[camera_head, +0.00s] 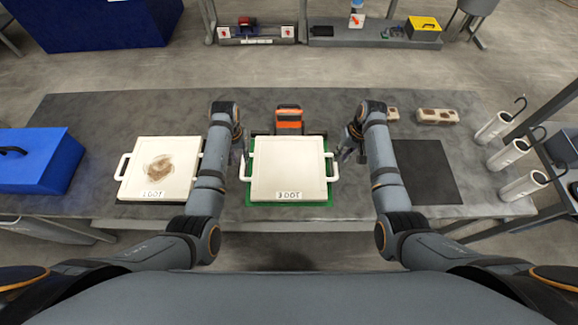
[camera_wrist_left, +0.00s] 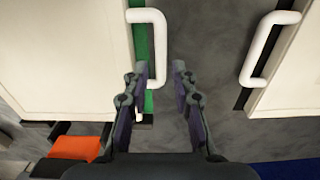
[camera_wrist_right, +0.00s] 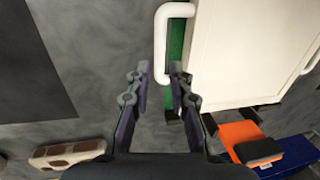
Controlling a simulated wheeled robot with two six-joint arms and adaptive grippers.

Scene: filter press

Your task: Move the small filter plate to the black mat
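A white square plate (camera_head: 287,168) with a handle on each side lies on a green mat (camera_head: 290,213) at mid-table. A second white plate (camera_head: 130,180), with a brown stain, lies to its left. The black mat (camera_head: 425,170) is bare at the right. My left gripper (camera_head: 238,152) is open at the middle plate's left handle (camera_wrist_left: 160,40); the handle's end shows between its fingertips. My right gripper (camera_head: 348,150) is open at the right handle (camera_wrist_right: 161,45), which also shows between its fingertips. I cannot tell how high the fingertips are above the handles.
An orange and black device (camera_head: 289,119) stands behind the middle plate. A blue case (camera_head: 35,160) is at the far left. Stained beige blocks (camera_head: 437,117) lie behind the black mat. White cylinders (camera_head: 508,155) hang at the right edge.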

